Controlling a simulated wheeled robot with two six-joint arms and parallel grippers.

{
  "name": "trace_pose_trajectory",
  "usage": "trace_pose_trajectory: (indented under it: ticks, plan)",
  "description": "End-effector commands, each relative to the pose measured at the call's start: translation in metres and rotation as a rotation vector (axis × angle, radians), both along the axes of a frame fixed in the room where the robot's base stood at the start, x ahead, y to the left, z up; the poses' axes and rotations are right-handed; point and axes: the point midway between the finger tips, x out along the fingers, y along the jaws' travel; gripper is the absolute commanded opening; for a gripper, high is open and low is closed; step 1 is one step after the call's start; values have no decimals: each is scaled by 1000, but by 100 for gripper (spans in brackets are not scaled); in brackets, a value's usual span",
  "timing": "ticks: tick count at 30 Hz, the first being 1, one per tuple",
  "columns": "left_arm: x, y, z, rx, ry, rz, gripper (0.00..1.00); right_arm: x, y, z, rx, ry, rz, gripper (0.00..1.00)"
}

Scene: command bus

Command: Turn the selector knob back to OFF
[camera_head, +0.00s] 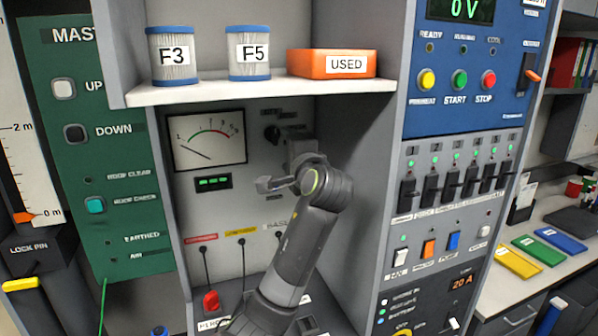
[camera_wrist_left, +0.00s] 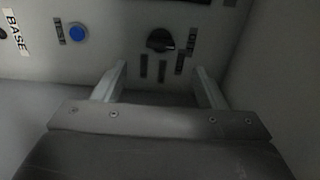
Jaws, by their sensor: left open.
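My left gripper (camera_head: 277,166) reaches into the alcove in front of the panel. In the wrist view its two fingers (camera_wrist_left: 161,75) are apart, with nothing between them and the knob beyond their tips. My right gripper is not in view.
A shelf (camera_head: 260,93) with canisters F3 (camera_head: 172,56) and F5 (camera_head: 249,53) and an orange USED box (camera_head: 332,64) overhangs the alcove. A meter (camera_head: 208,140) is at left; cables hang below. A blue button (camera_wrist_left: 78,33) shows beside the knob. The alcove's right wall is close.

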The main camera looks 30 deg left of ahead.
Motion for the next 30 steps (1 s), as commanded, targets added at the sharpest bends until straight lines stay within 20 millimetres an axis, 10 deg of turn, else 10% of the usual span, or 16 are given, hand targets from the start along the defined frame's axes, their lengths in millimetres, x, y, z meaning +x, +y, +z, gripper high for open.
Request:
trace_pose_trajectory:
  ticks: [12, 30]
  plan:
    - [-40, -47, -1, -1, 0, -2, 65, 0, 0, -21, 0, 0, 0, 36]
    - [-42, -49, 0, 0, 0, 0, 65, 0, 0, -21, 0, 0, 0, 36]
